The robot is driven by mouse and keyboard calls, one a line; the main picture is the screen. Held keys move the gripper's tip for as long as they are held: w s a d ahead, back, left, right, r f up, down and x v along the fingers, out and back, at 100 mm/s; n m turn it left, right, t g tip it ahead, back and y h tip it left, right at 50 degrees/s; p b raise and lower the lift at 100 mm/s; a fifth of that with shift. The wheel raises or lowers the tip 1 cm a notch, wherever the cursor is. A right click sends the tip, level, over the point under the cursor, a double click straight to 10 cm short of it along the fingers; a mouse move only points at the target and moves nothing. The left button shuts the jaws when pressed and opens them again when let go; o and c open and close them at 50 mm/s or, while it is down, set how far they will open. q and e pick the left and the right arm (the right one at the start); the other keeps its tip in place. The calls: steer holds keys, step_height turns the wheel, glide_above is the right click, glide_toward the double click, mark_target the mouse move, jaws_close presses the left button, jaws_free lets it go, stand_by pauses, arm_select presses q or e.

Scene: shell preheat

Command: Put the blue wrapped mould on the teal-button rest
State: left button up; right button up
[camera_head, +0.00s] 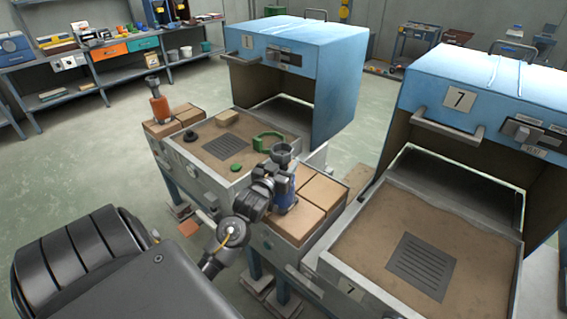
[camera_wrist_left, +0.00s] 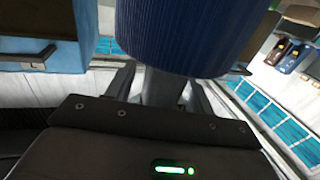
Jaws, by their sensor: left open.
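In the left wrist view the mould (camera_wrist_left: 190,35) is a large ribbed blue cylinder just beyond the fingers. The left gripper (camera_wrist_left: 160,88) is open, its fingers apart on either side of a grey part below the blue wrap. My right gripper is not in view.
An orange mould (camera_head: 160,108) stands on tan blocks (camera_head: 185,114) at the left. Blue hoods (camera_head: 300,48) stand behind the benches. The sandy top of bench 7 (camera_head: 370,225) is clear.

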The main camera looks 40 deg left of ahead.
arm_select(q)
steer(key=shift+r, duration=0.2)
steer(key=b+v, duration=0.1)
steer(key=v, duration=1.1)
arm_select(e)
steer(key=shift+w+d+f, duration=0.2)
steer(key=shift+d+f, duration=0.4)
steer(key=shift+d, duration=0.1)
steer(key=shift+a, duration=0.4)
